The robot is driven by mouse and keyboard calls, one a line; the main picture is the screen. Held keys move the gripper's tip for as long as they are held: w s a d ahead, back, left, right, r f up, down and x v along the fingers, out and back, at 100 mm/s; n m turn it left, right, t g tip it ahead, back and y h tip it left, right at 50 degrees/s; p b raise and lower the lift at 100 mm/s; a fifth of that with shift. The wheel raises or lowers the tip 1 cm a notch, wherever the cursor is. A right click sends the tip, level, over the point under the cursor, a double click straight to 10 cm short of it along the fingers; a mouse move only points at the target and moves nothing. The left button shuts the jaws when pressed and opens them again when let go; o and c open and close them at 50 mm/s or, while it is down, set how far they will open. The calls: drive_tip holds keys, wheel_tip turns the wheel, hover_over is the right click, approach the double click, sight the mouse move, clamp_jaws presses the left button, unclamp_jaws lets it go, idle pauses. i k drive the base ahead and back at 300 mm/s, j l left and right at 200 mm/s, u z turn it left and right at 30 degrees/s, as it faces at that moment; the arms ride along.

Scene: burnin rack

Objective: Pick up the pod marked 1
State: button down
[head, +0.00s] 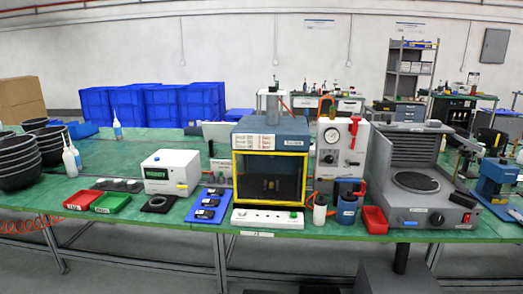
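Three small dark pods with pale labels lie in a row on a blue mat (221,215) on the green bench, left of the yellow-framed chamber. The far pod (213,192), the middle pod (209,203) and the near pod (204,214) look alike. Their marks are too small to read, so I cannot tell which is marked 1. My gripper is not in the head view.
A yellow-framed chamber (270,174) stands right of the mat, behind a white strip with buttons (267,218). A grey hotplate unit (415,183) is further right.

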sight(118, 183)
drive_tip(key=k+z, duration=0.1)
drive_tip(key=k, duration=0.35)
drive_tip(key=i+l+z, duration=0.15)
drive_tip(key=l, duration=0.15)
drive_tip(key=j+u, duration=0.15)
drive_tip(key=u, duration=1.3)
